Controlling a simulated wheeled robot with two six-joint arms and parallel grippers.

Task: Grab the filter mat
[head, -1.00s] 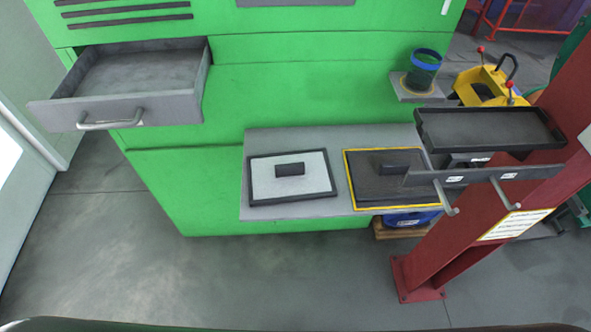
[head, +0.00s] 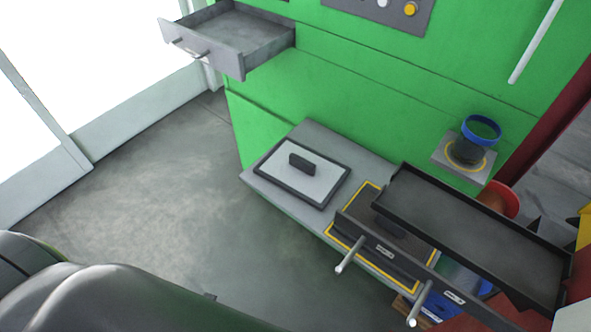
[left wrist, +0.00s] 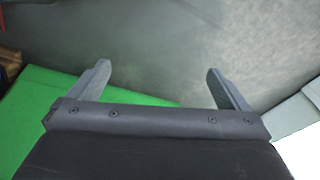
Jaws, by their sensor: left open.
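One mat is light grey with a black frame and a black block handle (head: 317,184). I cannot tell which one the task names. My left gripper (left wrist: 162,84) is open and empty in the left wrist view, with floor and a green surface beyond it. Neither mat shows there. My right gripper is not in view.
A black tray (head: 470,235) and a rail with two pegs (head: 383,250) overhang the dark mat. An open grey drawer (head: 232,32) juts out at upper left. The floor (head: 190,180) left of the shelf is clear.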

